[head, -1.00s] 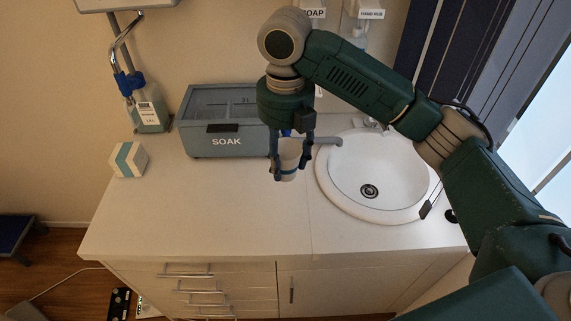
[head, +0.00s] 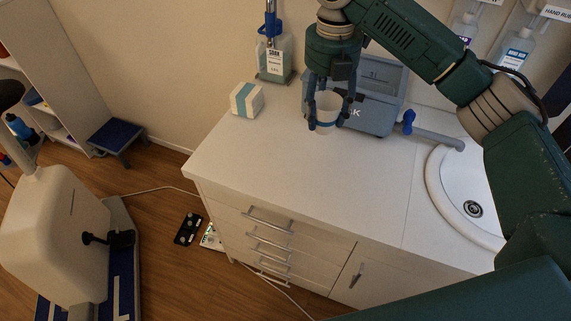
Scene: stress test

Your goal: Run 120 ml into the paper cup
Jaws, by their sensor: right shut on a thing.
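The pale paper cup (head: 327,105) is upright between the fingers of my right gripper (head: 328,118), which is shut on it. A blue band shows low on the cup. The cup is in front of the left part of the grey SOAK bin (head: 376,118); I cannot tell its height above the counter, and its inside is hidden. The grey tap spout (head: 440,137) with a blue lever (head: 408,122) reaches over the white sink (head: 438,190), right of the cup and apart from it. A labelled bottle (head: 275,62) stands at the back of the counter. My left gripper is not in view.
A white and teal box (head: 247,100) stands on the counter's left side. The counter (head: 290,175) is clear in front of the cup. Soap and hand-rub dispensers (head: 517,48) hang at upper right. A white machine (head: 60,230) and a blue step stool (head: 115,136) stand on the floor.

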